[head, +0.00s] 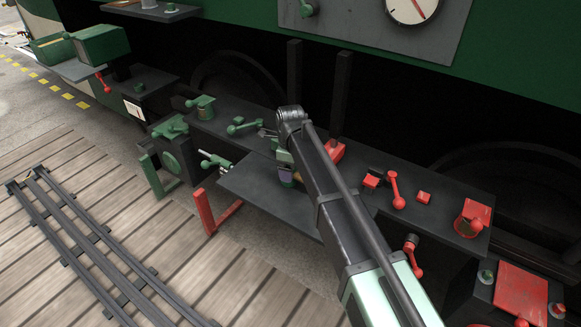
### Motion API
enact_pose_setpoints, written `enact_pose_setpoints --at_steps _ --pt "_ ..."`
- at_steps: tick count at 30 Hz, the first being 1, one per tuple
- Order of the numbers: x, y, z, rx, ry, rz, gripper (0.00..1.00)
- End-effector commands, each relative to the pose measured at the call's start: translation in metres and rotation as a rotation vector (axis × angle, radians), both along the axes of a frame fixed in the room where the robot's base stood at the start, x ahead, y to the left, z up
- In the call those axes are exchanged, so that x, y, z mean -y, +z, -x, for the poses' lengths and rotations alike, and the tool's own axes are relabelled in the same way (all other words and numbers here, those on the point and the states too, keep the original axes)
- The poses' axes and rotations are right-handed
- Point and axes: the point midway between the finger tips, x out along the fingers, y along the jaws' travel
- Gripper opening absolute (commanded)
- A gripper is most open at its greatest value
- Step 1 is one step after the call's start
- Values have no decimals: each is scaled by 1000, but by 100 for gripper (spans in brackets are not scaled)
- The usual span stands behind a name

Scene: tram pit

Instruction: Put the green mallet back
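I cannot surely pick out the green mallet. A green piece with a pale rod (215,161) sits at the left edge of the lower dark shelf (262,200). A green lever-like piece (243,126) lies on the long dark bench (228,112) above it. My arm runs from the lower right to a grey joint near the bench. Below that joint a small green and purple piece (287,178) shows beside the arm, partly hidden; I cannot tell what it is. My gripper is mostly hidden behind the arm, and its fingers cannot be made out.
Red pieces, among them a red lever (396,191) and a red block (473,218), stand on the bench's right part. A red bracket (212,211) stands left of the shelf. Dark uprights (341,95) rise behind the bench. Rails (85,245) cross the plank floor at left.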

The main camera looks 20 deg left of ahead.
Motion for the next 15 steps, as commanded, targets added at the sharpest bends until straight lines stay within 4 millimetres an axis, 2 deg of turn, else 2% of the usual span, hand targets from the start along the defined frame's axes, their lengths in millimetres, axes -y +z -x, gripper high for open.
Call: enact_pose_setpoints --at_steps 8,11,15 --pt "0 7 0 0 0 0 77" --pt "0 22 0 0 0 0 77" --pt "0 57 0 0 0 0 77"
